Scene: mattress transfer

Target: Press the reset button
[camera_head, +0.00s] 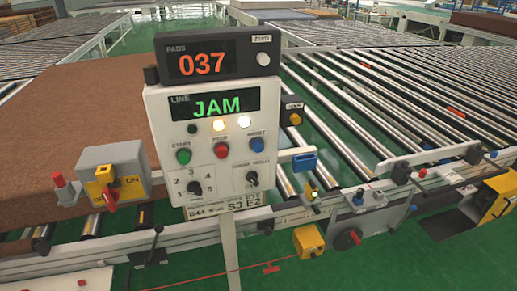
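A white control box (215,188) stands on a post in the middle of the head view. A blue button (256,144) sits at the upper right of its button row, under a small label that looks like RESET. A green button (183,155) and a red button (221,150) are to its left. The line display (215,107) reads JAM in green. Two of the lamps above the buttons are lit, one yellowish (219,125) and one white (243,121). Neither of my grippers is in view.
A pads counter (207,64) reading 037 sits on top. A grey and yellow switch box (112,175) with a red handle is at left. A brown pad (65,115) lies behind it. Roller conveyors (400,95) fill the right. A blue-ended lever (304,162) is right of the box.

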